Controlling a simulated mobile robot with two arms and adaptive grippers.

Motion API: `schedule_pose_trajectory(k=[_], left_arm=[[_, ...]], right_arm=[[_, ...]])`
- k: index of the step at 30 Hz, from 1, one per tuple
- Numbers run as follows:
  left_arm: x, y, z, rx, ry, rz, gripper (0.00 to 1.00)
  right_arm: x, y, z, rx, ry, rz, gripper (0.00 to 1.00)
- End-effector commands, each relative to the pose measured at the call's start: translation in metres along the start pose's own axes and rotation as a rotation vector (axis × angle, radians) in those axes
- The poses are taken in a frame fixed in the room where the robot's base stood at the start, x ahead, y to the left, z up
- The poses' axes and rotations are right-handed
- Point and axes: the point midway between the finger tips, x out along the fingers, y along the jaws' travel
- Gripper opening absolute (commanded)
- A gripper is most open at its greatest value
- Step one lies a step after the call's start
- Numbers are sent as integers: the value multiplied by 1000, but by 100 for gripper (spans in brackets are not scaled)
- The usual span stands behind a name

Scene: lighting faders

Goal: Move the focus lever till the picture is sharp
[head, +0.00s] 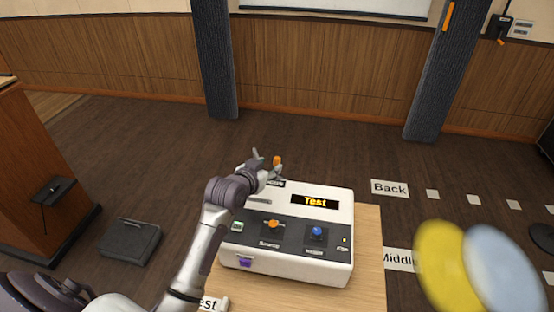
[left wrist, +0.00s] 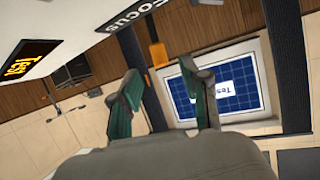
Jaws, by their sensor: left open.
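The white console (head: 285,262) stands on a wooden table and has a lit "Test" display (head: 315,201). The orange focus lever (head: 277,160) stands up at its far left edge. In the left wrist view the orange lever tip (left wrist: 158,54) shows beside the "Focus" label (left wrist: 125,15). My left gripper (head: 267,163) is open at the lever; in its own view the tip appears between the two fingers (left wrist: 163,85), with no clear contact. The projected picture (left wrist: 240,84) is a blue grid with a white label, partly hidden by a finger. Its sharpness is hard to judge.
The console also carries an orange knob (head: 273,224), a blue knob (head: 317,231) and a purple control (head: 244,262). Bare table (head: 369,240) lies to its right. A dark case (head: 130,242) is on the floor at left. Blurred yellow (head: 446,262) and pale blue discs (head: 502,268) show at lower right.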

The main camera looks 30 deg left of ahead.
Motion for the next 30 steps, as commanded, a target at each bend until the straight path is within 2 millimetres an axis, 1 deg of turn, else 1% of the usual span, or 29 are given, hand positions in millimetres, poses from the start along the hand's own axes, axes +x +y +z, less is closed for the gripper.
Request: schedule_pose_trajectory(k=[1, 3, 6, 10, 15, 24, 26, 30], left_arm=[[10, 0, -1, -3, -2, 1, 46], [24, 0, -1, -2, -2, 1, 46], [40, 0, -1, -3, 0, 1, 46], [56, 0, -1, -2, 0, 1, 46], [66, 1, 0, -2, 0, 1, 46], [67, 0, 0, -2, 1, 1, 46], [67, 0, 0, -2, 1, 1, 38], [67, 0, 0, -2, 0, 1, 14]], right_arm=[[-2, 0, 0, 0, 0, 0, 51], [-3, 0, 0, 0, 0, 0, 51], [-5, 0, 0, 0, 0, 0, 51], [-6, 0, -1, 0, 0, 0, 51], [-6, 0, -1, 0, 0, 0, 51], [-6, 0, -1, 0, 0, 0, 51], [-6, 0, -1, 0, 0, 0, 51], [-6, 0, -1, 0, 1, 0, 51]])
